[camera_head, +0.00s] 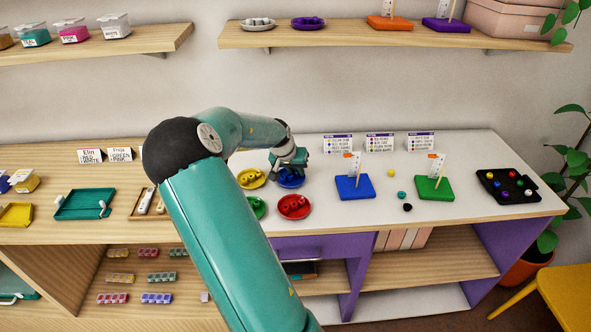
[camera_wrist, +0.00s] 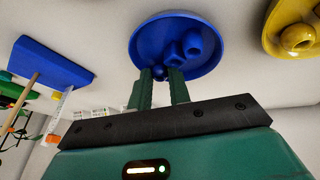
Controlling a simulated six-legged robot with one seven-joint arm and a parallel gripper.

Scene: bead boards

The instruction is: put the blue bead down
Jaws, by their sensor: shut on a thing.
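The blue dish (camera_head: 291,184) stands on the white counter, and my gripper (camera_head: 290,166) is right over it, pointing down. In the wrist view the blue dish (camera_wrist: 148,40) holds several blue beads, among them a larger round one (camera_wrist: 194,42). A small dark blue bead (camera_wrist: 160,72) shows between the fingertips of my gripper (camera_wrist: 161,77), which is shut on it at the dish. I cannot tell whether this bead touches the dish floor. In the head view the gripper hides the bead.
A yellow dish (camera_head: 250,184), a green dish (camera_head: 258,209) and a red dish (camera_head: 294,213) stand close by. To the right are a blue peg board (camera_head: 352,190), a green peg board (camera_head: 434,191) and a black tray (camera_head: 508,197).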

